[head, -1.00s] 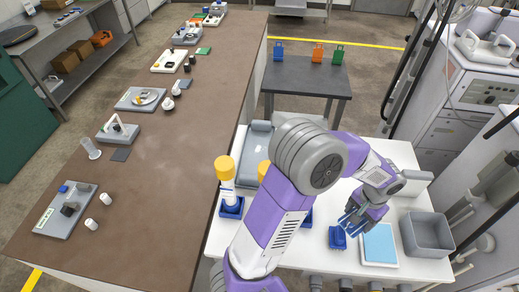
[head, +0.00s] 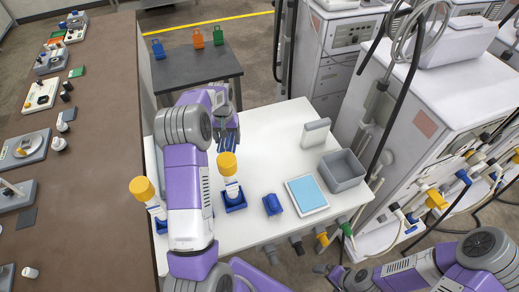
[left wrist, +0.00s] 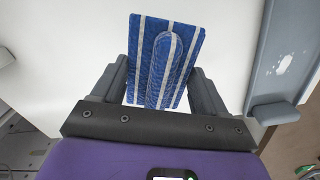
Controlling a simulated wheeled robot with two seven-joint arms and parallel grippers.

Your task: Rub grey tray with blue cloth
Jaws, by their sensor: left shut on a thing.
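The grey tray (left wrist: 285,60) shows at the right edge of the left wrist view, with a white smear on its face. In the head view my left arm hides it. The blue cloth (left wrist: 190,35), with white stripes, is between the fingers of my left gripper (left wrist: 158,90), which is shut on its raised middle fold. The cloth is over the white table, beside the tray and apart from it. In the head view my left gripper (head: 227,137) is above the table's far left part. My right arm is at the lower right; its gripper's jaws are not clear.
Yellow-capped bottles (head: 228,165) stand in blue holders near the left arm. A blue block (head: 272,204), a light-blue pad (head: 307,193) and a grey bin (head: 343,170) are on the white table (head: 262,150). A dark table (head: 195,68) stands behind.

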